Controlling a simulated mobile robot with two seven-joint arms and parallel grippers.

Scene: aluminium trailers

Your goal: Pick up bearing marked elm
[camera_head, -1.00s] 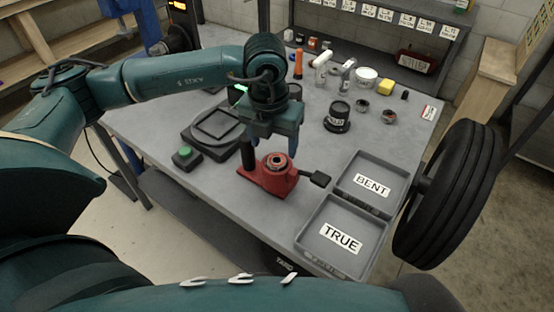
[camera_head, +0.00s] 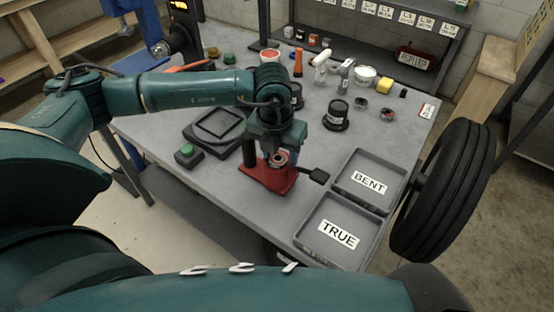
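My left gripper (camera_head: 279,158) points down over the red fixture (camera_head: 262,178) on the grey workbench. A small ring-shaped bearing (camera_head: 279,159) shows at the top of the fixture, between the gripper's fingers. Whether the fingers touch it I cannot tell. Two more small round parts, possibly bearings, stand at the back right: one dark (camera_head: 361,103), one with a reddish-brown middle (camera_head: 387,114). No mark reading "elm" is legible on any of them. My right gripper is not in view.
A BENT tray (camera_head: 343,183) and a TRUE tray (camera_head: 305,233) lie right of the fixture. A green button box (camera_head: 187,155) and a dark square-topped device (camera_head: 205,140) are left. A dark wheel (camera_head: 440,190) stands at the right.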

